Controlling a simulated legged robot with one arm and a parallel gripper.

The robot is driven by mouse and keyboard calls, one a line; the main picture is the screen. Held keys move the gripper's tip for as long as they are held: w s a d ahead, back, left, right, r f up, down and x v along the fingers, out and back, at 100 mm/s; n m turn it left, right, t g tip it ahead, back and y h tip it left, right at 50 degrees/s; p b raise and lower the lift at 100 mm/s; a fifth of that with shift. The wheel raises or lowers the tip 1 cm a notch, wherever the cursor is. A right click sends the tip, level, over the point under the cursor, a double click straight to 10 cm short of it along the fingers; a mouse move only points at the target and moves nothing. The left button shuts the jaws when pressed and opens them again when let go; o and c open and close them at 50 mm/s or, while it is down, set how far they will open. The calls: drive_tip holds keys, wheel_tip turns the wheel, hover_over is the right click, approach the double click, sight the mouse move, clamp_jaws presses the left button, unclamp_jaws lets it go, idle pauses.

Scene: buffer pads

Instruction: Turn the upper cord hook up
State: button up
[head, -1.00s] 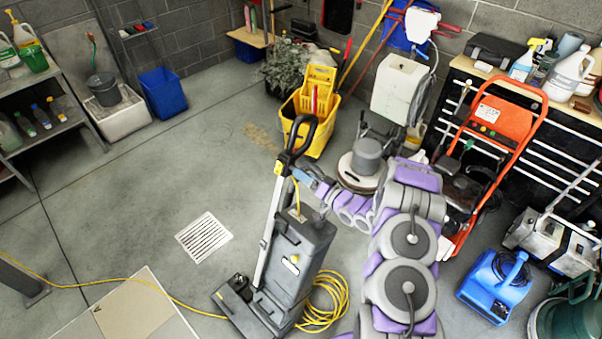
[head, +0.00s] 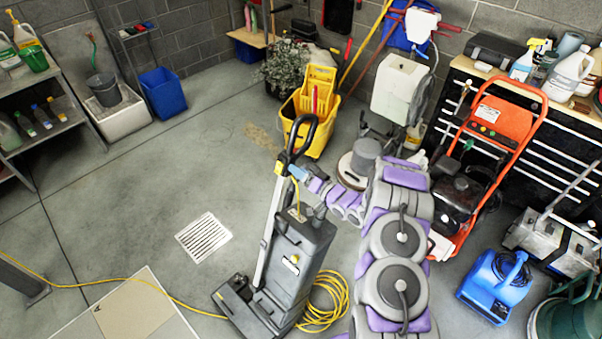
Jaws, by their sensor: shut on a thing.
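A grey upright floor machine (head: 292,252) stands in the middle of the floor, with a tilted handle ending in a black loop grip (head: 302,128). The upper cord hook sits high on the handle, just below the loop. It is small and mostly hidden by my gripper, so I cannot tell its exact angle. A yellow part (head: 279,168) shows there on the handle. My gripper (head: 296,171) reaches in from the right and is shut on the hook. The fingertips are too small to see clearly.
A yellow cord (head: 327,303) lies coiled right of the machine and runs left over the floor. A yellow mop bucket (head: 312,120) and a floor polisher (head: 360,163) stand behind. An orange pressure washer (head: 497,130) is at right. Open floor with a drain grate (head: 203,237) lies left.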

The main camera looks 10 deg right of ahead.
drive_tip(key=shift+c, duration=1.3)
drive_tip(key=shift+f, duration=0.1)
drive_tip(key=shift+d+n, duration=0.1)
drive_tip(key=shift+n, duration=0.2)
drive_tip(key=n, duration=0.1)
drive_tip(key=n+b, duration=0.1)
drive_tip(key=n, duration=0.2)
drive_tip(key=shift+w+d+r+n+b, duration=0.1)
drive_tip(key=shift+d+r+n+b, duration=0.15)
drive_tip(key=shift+n+b, duration=0.15)
drive_tip(key=n+b, duration=0.2)
drive_tip(key=n, duration=0.1)
drive_tip(key=shift+r+n, duration=0.15)
drive_tip(key=shift+n, duration=0.15)
drive_tip(key=n+b, duration=0.4)
drive_tip(key=shift+r+n, duration=0.3)
drive_tip(key=shift+r, duration=0.1)
drive_tip(key=n+b, duration=0.1)
drive_tip(key=b, duration=0.1)
drive_tip(key=n+b, duration=0.4)
drive_tip(key=shift+a+r, duration=0.2)
drive_tip(key=shift+r, duration=0.15)
drive_tip(key=n+b, duration=0.1)
drive_tip(key=b, duration=0.1)
drive_tip(key=n+b, duration=0.1)
drive_tip(key=n, duration=0.1)
drive_tip(key=n+b, duration=0.2)
drive_tip(key=shift+s+a+r+b, duration=0.3)
drive_tip(key=shift+b, duration=0.05)
drive_tip(key=shift+n, duration=0.3)
